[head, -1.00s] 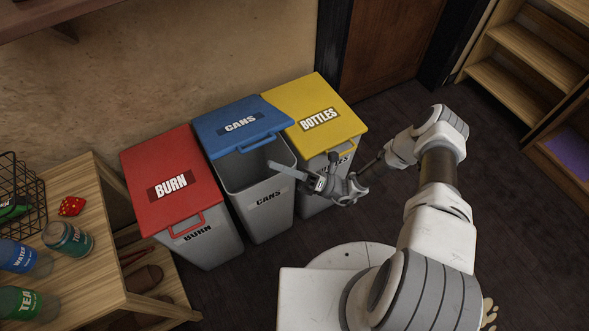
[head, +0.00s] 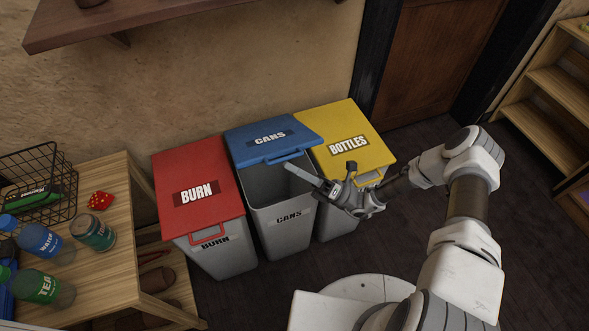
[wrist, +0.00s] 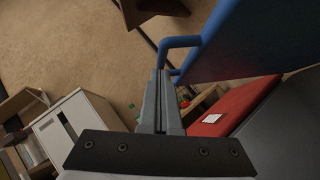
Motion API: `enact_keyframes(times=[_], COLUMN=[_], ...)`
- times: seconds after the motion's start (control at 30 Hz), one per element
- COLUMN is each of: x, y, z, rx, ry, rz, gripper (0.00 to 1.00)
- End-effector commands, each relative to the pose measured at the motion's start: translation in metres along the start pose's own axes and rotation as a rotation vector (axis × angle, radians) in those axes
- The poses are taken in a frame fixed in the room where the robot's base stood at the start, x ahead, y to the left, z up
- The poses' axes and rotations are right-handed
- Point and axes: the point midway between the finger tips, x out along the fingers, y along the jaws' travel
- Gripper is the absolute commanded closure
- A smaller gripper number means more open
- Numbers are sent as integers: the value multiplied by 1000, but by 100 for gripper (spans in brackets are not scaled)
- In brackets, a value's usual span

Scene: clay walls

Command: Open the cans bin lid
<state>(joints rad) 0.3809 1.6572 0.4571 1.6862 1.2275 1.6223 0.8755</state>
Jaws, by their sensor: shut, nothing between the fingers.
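The blue cans bin lid (head: 249,151) is partly raised, with its front edge and handle (head: 285,157) clear of the rim. The grey cans bin (head: 281,237) stands in the middle of the row, its dark inside showing. My gripper (head: 290,167) is shut and empty. Its fingertips are over the bin's opening, close to the handle in the head view. In the wrist view, the fingers (wrist: 159,85) point toward the blue handle (wrist: 178,43), with the lid (wrist: 250,40) at upper right. I cannot tell whether they touch it.
The red burn bin (head: 195,182) is on the left and the yellow bottles bin (head: 350,125) on the right, both lidded. A wooden table (head: 120,255) with bottles, a can and a wire basket stands farther left. A wall shelf (head: 150,22) hangs above.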

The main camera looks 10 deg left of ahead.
Motion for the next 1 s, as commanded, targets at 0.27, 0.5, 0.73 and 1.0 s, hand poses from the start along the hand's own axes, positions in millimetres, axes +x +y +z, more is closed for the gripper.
enact_keyframes(times=[0.27,0.5,0.73,1.0], x=[36,84,132,175], y=[16,22,11,-16], z=[37,84,133,176], rx=[81,209,345,479], ry=[-1,0,1,0], rz=[-84,-211,-349,-485], gripper=[100,100,100,100])
